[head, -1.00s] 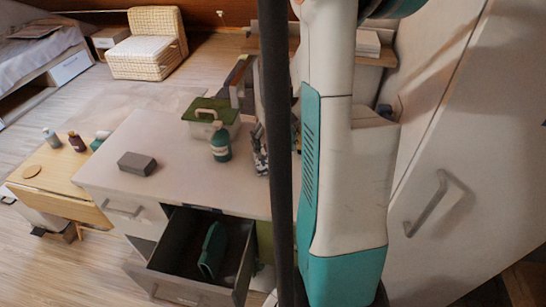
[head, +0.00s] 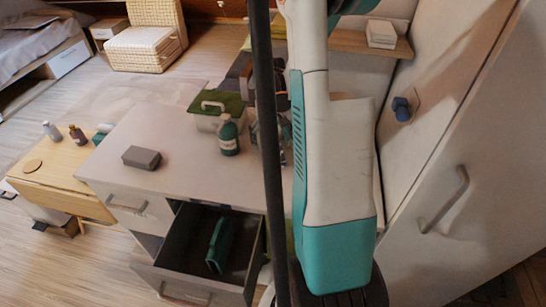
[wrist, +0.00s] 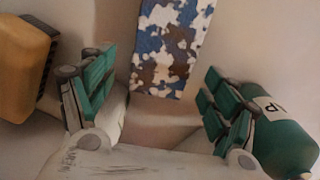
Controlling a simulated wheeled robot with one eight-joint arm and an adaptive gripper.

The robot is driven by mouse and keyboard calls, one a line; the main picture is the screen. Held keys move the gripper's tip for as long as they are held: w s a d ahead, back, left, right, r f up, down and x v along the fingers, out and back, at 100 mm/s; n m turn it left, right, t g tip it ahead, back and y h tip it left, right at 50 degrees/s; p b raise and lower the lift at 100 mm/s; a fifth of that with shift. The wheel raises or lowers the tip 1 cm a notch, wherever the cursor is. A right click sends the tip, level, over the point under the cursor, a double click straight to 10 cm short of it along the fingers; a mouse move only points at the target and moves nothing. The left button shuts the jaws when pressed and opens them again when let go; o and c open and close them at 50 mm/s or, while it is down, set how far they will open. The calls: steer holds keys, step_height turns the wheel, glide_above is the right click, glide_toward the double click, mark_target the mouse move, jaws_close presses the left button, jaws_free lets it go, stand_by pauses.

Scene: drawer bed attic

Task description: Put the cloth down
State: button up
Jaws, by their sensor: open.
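A cloth-like strip (wrist: 172,45) with blue, white and brown blotches shows in the wrist view. It lies beyond and between the fingers of my gripper (wrist: 157,100), and its top end is cut off by the frame. The fingers are spread apart and neither is seen pressing on it. Whether the strip lies flat or stands up is unclear. In the head view my arm hides the gripper, and only a small patterned patch (head: 254,143) shows beside the teal bottle.
The teal bottle (head: 229,138) also shows close to the right finger in the wrist view (wrist: 285,135). A yellow-and-dark block (wrist: 25,65) is at left there. A drawer (head: 205,289) below hangs open.

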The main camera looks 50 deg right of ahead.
steer(key=shift+f, duration=0.65)
steer(key=shift+r, duration=0.1)
steer(key=shift+c, duration=0.6)
steer(key=c, duration=1.1)
